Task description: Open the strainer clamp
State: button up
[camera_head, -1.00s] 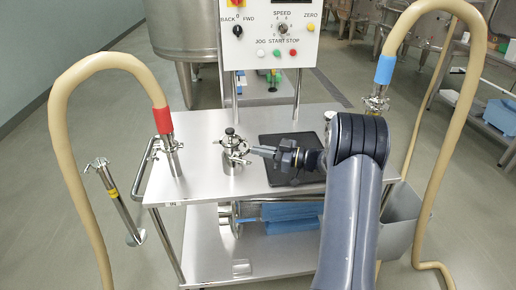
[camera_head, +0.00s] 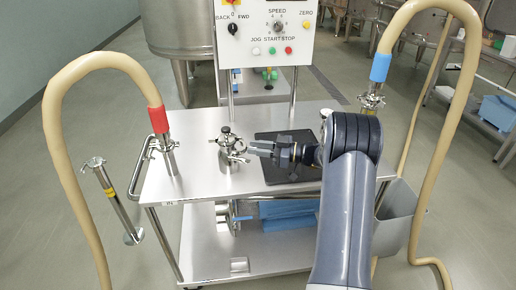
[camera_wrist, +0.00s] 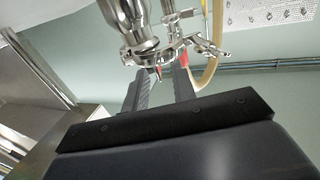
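The strainer (camera_head: 229,164) is a small upright steel body on the cart top. A clamp (camera_head: 238,149) with a wing-nut-like part rings its upper section. In the wrist view the strainer (camera_wrist: 137,40) is close above the fingers, and the clamp hardware (camera_wrist: 195,43) sticks out to the right. My gripper (camera_head: 252,147) points left at the clamp from its right side. In the wrist view my gripper (camera_wrist: 162,78) has its two dark fingers apart, with a gap between them. The tips are close to the clamp; whether they touch it is hard to tell.
A black mat (camera_head: 283,170) lies on the steel cart (camera_head: 200,180) under my gripper. A red-banded hose (camera_head: 157,120) stands left of the strainer and a blue-banded hose (camera_head: 380,68) at the right. A control panel (camera_head: 265,35) rises behind.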

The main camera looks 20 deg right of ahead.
jog(key=shift+d, duration=0.1)
jog(key=v, duration=1)
jog(key=shift+s+d+b, duration=0.2)
jog(key=shift+d+b, duration=0.05)
jog(key=shift+b, duration=0.1)
jog(key=x, duration=1.1)
jog(key=shift+m+t, duration=0.3)
jog(key=shift+t, duration=0.1)
jog(key=shift+s+g+p, duration=0.1)
jog(key=shift+g+p, duration=0.2)
jog(key=shift+p, duration=0.05)
